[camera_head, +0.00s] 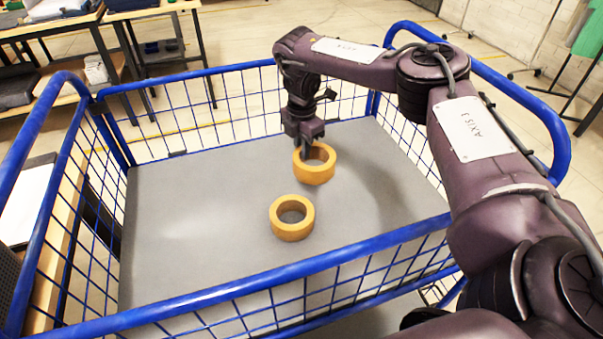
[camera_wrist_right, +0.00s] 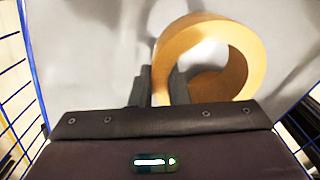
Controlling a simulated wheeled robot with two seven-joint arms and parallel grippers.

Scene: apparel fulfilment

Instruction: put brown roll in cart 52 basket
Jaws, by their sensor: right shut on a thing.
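A brown roll (camera_head: 315,172) is in the blue wire basket of the cart (camera_head: 200,225), toward its far side. A second brown roll (camera_head: 292,218) lies flat on the grey basket floor, nearer to me and apart from the first. Whether the held roll touches the floor is hard to tell. My left gripper is not in view.
Blue rails (camera_head: 330,262) and wire mesh walls surround the basket. Much of the grey floor is bare, mainly on the left and right. Tables (camera_head: 95,20) with folded items stand beyond the cart at upper left.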

